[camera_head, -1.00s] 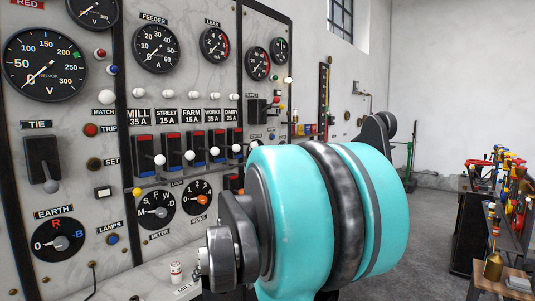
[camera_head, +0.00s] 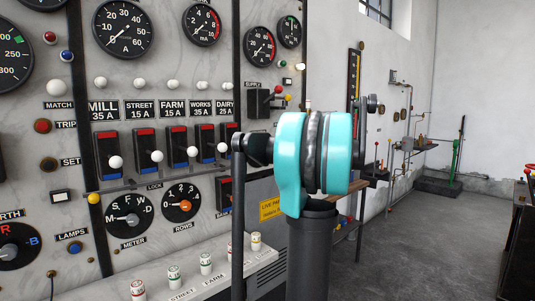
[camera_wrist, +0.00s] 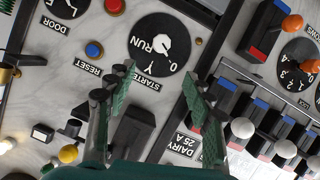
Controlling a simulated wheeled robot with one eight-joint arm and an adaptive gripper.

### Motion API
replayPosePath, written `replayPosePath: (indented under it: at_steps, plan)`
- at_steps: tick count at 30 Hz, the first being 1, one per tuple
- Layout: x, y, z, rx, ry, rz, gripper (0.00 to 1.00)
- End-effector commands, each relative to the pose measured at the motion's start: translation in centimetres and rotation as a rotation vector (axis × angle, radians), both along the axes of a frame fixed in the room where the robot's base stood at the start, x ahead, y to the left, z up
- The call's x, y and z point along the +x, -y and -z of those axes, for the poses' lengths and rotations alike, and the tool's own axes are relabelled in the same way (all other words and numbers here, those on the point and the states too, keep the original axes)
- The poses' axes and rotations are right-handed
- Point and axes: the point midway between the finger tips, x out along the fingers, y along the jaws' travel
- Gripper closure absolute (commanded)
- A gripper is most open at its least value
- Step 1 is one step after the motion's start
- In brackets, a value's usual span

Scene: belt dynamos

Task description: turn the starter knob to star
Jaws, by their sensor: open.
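The starter knob (camera_wrist: 161,43) is a white pointer on a round black dial near the top middle of the wrist view. The dial is marked 0, Y and RUN, with a STARTER label (camera_wrist: 147,81) beside it. I cannot tell for sure which mark the pointer faces. My gripper (camera_wrist: 158,72) is open and empty. Its two green-padded fingers stand apart over the panel, with the dial beyond their tips and between their lines; no contact shows. In the head view neither the starter knob nor my gripper can be made out.
A red button (camera_wrist: 115,6) and a blue reset button (camera_wrist: 94,49) sit beside the dial. A row of feeder switches with white ball handles (camera_wrist: 243,127) lies at right. In the head view, the marble switchboard (camera_head: 75,120) fills the left; the floor (camera_head: 430,240) at right is clear.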

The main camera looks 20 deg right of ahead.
Motion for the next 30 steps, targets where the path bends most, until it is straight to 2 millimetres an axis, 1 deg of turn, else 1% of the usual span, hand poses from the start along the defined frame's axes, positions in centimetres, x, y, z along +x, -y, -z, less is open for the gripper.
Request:
replayPosePath:
  at_steps: [5,21,24,30]
  plan:
    - [2.5,-0.8,1.1,0.0,-0.002,-0.004,0.48]
    - [12.0,-3.2,5.0,0.001,-0.002,-0.003,0.48]
    - [13.3,-3.4,5.6,0.001,-0.003,-0.003,0.48]
    - [14.8,-3.8,6.2,0.001,-0.003,-0.002,0.48]
